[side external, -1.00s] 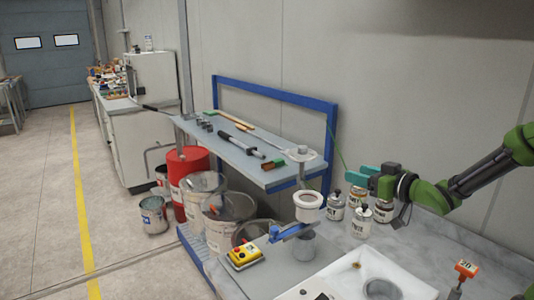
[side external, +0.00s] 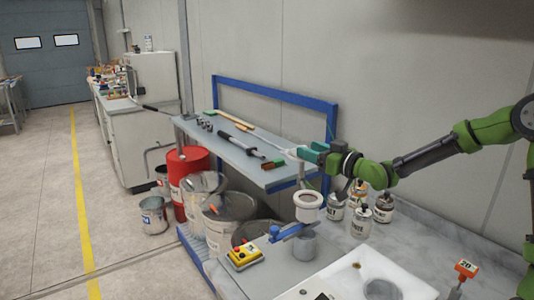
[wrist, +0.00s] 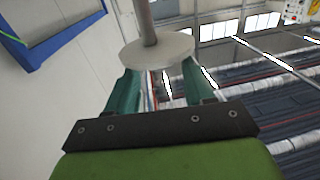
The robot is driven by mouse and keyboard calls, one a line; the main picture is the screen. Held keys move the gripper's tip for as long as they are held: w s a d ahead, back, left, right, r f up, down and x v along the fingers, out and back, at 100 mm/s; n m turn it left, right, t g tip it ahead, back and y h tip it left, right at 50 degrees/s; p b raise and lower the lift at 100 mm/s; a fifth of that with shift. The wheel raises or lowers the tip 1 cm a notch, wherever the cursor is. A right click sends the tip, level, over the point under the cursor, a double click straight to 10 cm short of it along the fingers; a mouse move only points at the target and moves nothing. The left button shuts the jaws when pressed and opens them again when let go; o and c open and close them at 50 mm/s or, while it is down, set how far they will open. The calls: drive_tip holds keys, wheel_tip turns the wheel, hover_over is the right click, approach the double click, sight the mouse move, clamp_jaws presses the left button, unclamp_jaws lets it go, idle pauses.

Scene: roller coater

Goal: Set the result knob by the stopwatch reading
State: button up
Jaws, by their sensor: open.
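My gripper (side external: 308,152) is at the right end of the grey shelf, above and behind the white cup. In the wrist view its two green fingers (wrist: 160,85) are apart, with a pale round disc (wrist: 157,50) on a grey stem at their tips. I cannot tell whether the fingers touch it. I cannot make out a stopwatch or a result knob in either view.
The shelf (side external: 235,150) holds brushes and a roller-like tool. Several labelled bottles (side external: 361,222) stand on the bench below my arm. Buckets and a red drum (side external: 187,165) stand below the shelf.

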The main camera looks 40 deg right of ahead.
drive_tip(key=shift+w+a, duration=0.15)
drive_tip(key=shift+w, duration=0.8)
drive_tip(key=shift+w+a, duration=0.1)
drive_tip(key=shift+w, duration=0.8)
drive_tip(key=c, duration=0.9)
